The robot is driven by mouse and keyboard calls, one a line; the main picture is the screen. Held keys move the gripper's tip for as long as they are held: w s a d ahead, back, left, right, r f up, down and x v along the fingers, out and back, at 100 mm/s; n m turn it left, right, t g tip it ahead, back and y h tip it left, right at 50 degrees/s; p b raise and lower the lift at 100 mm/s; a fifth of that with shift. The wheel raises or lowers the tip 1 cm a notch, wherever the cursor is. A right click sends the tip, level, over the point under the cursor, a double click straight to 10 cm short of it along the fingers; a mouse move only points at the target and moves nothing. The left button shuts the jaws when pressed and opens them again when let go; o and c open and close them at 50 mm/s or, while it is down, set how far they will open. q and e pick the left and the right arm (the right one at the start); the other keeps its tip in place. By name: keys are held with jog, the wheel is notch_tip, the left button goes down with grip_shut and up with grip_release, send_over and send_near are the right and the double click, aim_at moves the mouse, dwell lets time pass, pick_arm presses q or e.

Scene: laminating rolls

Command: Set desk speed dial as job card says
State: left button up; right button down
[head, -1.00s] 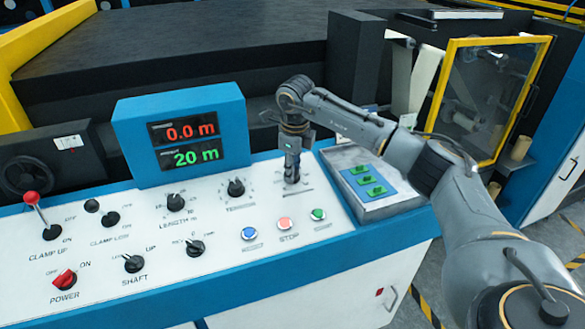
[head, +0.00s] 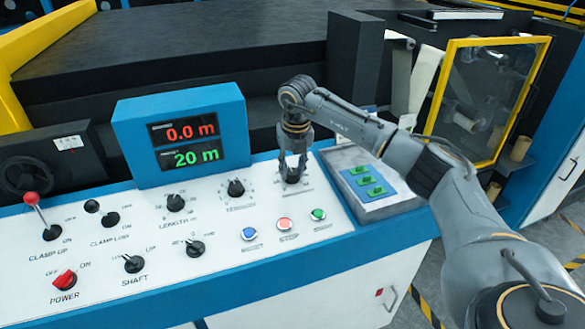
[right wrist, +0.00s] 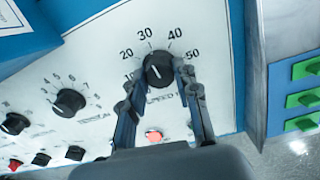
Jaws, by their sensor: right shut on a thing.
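The black speed dial (head: 293,178) is at the right end of the white desk panel, mostly hidden by my right gripper (head: 293,168). In the right wrist view the dial (right wrist: 157,67) has a scale from 10 to 50 around it and a pale pointer line. I cannot tell exactly which number the line marks. My right gripper (right wrist: 158,88) is shut on the dial, one finger on each side. My left gripper is not in view. I cannot make out a readable job card.
The display (head: 185,143) reads 0.0 m and 20 m. A tension dial (head: 236,188), length dial (head: 175,203) and blue, red and green buttons (head: 284,224) are nearby. A grey tray (head: 397,203) with green pieces (head: 370,180) stands at the right.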

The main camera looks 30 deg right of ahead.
jog(key=m, duration=0.4)
jog(key=shift+m, duration=0.4)
jog(key=m, duration=0.4)
jog(key=shift+m, duration=0.4)
jog(key=c, duration=1)
grip_release()
jog(key=shift+r, duration=0.2)
jog(key=r, duration=0.3)
jog(key=s+r, duration=0.1)
jog(key=r, duration=0.7)
jog(key=shift+s+r, duration=0.25)
jog(key=shift+s, duration=0.15)
